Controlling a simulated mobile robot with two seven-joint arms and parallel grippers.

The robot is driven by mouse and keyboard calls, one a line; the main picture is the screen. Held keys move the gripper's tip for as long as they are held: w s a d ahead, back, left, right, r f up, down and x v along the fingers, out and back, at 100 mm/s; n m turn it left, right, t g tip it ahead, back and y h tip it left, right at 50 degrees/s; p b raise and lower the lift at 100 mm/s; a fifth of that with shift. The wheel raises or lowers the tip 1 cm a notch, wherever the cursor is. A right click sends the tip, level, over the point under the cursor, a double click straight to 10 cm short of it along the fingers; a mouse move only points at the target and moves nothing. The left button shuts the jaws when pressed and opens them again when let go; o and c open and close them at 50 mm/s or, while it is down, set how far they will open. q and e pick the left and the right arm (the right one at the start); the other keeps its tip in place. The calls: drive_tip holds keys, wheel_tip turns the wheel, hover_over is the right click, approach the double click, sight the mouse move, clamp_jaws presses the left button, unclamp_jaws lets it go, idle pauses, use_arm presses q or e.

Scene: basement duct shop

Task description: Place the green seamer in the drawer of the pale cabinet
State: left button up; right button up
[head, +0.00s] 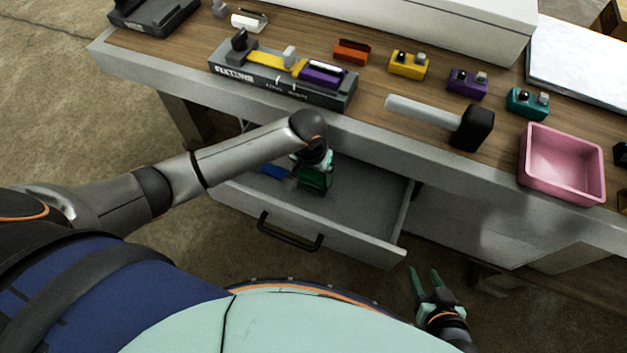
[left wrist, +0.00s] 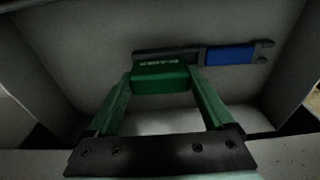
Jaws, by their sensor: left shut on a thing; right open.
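The green seamer (left wrist: 160,79) is between the fingers of my left gripper (left wrist: 161,88), which is shut on it. In the head view the seamer (head: 316,180) shows below my left gripper (head: 314,165), inside the open drawer (head: 365,210) of the pale cabinet (head: 440,170). I cannot tell whether the seamer touches the drawer floor. A blue-handled tool (left wrist: 225,55) lies in the drawer just beyond the seamer; its blue part (head: 273,171) also shows in the head view. My right gripper (head: 424,283) is open and empty, low in front of the cabinet.
The wooden top holds a dark tool rack (head: 270,84), a mallet (head: 445,118), a pink bin (head: 562,165) and several small coloured blocks. The drawer's front with its black handle (head: 290,232) sticks out. The right part of the drawer is clear.

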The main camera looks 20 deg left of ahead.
sight(313, 182)
use_arm(q)
wheel_tip(313, 182, down, 3)
drive_tip(key=shift+r+b, duration=0.15)
drive_tip(key=shift+b, duration=0.2)
use_arm(e)
drive_tip(key=shift+a+f, duration=0.15)
use_arm(q)
drive_tip(key=shift+f, duration=0.2)
drive_tip(key=o, duration=1.1)
drive_tip(key=shift+f, duration=0.1)
use_arm(e)
drive_tip(key=shift+f, duration=0.1)
use_arm(q)
drive_tip(key=r+p, duration=0.1)
drive_tip(key=r, duration=0.2)
drive_tip(key=r+p, duration=0.1)
drive_tip(key=r, duration=0.3)
drive_tip(key=s+r+p, duration=0.1)
drive_tip(key=r, duration=0.3)
drive_tip(key=shift+s, duration=0.1)
drive_tip(key=shift+s+r, duration=0.15)
drive_tip(key=shift+r, duration=0.5)
use_arm(e)
drive_tip(key=shift+s+d+r, duration=0.3)
drive_tip(key=shift+d, duration=0.2)
drive_tip(key=shift+s+d+r, duration=0.3)
drive_tip(key=shift+d, duration=0.15)
